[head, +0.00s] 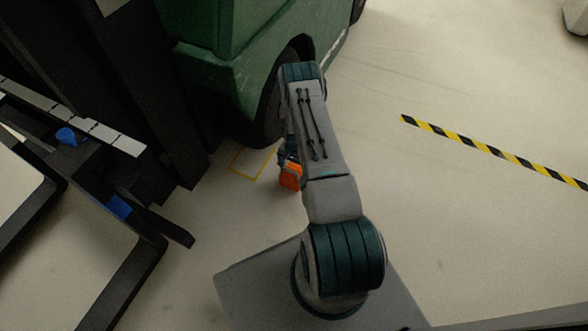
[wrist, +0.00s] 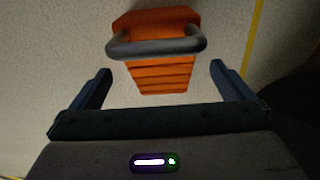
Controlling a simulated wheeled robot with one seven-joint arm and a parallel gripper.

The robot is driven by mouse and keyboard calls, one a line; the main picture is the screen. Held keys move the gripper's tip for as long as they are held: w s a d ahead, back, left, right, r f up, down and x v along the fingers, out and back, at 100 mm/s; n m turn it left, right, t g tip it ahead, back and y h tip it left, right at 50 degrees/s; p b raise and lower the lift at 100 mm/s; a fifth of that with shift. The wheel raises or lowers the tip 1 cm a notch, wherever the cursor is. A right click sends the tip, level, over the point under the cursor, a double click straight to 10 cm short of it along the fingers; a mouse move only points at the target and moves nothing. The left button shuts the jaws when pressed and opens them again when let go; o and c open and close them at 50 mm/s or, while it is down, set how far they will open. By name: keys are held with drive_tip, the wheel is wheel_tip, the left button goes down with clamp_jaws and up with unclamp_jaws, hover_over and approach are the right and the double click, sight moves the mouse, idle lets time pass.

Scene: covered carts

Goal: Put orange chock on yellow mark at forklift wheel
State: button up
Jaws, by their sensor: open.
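The orange chock (head: 290,178) sits on the floor just right of the yellow mark (head: 238,174), partly hidden by my arm in the head view. In the wrist view the chock (wrist: 160,75) shows its ridged orange face and a grey bar handle (wrist: 157,48). My gripper (wrist: 160,82) is open, its two fingers on either side of the chock's lower end and apart from it. A yellow line of the mark (wrist: 252,45) runs at the right of the wrist view. The forklift wheel (head: 268,112) stands behind the mark, partly hidden by my arm.
The green forklift body (head: 215,55) rises at the back. Its dark mast and forks (head: 175,228) fill the left. A black-and-yellow floor strip (head: 490,152) lies at the right, with open floor around it.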

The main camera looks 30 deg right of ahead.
wheel_tip(320, 180, up, 5)
drive_tip(key=shift+f+p, duration=0.1)
drive_tip(key=shift+p, duration=0.45)
